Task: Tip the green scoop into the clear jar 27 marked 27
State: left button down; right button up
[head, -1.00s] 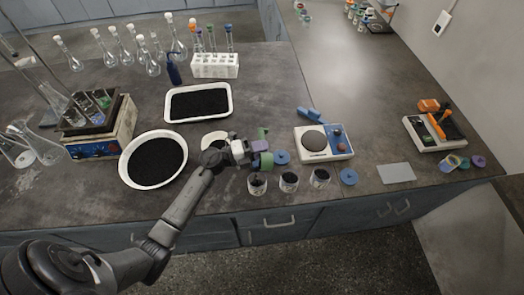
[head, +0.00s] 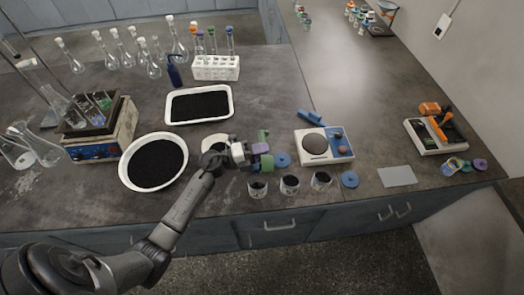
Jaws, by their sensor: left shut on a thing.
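My left gripper (head: 255,152) reaches in from the left and is shut on the green scoop (head: 264,137), just above and behind the leftmost jar. The scoop's bowl is mostly hidden or too small to tell its tilt. Three clear jars with dark contents stand in a row along the front of the bench: a left jar (head: 258,190), a middle jar (head: 290,186) and a right jar (head: 321,181). Their markings are too small to read, so I cannot tell which is 27. My right gripper is not in view.
A blue lid (head: 282,160) lies behind the jars and another blue lid (head: 350,179) right of them. A balance (head: 316,146) stands behind. A round white bowl (head: 128,176) and a white tray (head: 231,98) hold dark grains. A grey card (head: 397,176) lies right.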

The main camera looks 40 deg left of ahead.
pick_arm(q)
jog(key=shift+f+b, duration=0.1)
jog(key=shift+b, duration=0.55)
jog(key=shift+s+a+t+h+b, duration=0.1)
jog(key=shift+t+h+b, duration=0.2)
jog(key=shift+t+b, duration=0.3)
jog(key=shift+r, duration=0.2)
dwell(0.3)
jog(key=shift+f+b, duration=0.15)
jog(key=shift+b, duration=0.55)
jog(key=shift+s+a+n+t+h+b, duration=0.15)
jog(key=shift+n+t+h+b, duration=0.25)
jog(key=shift+b, duration=0.35)
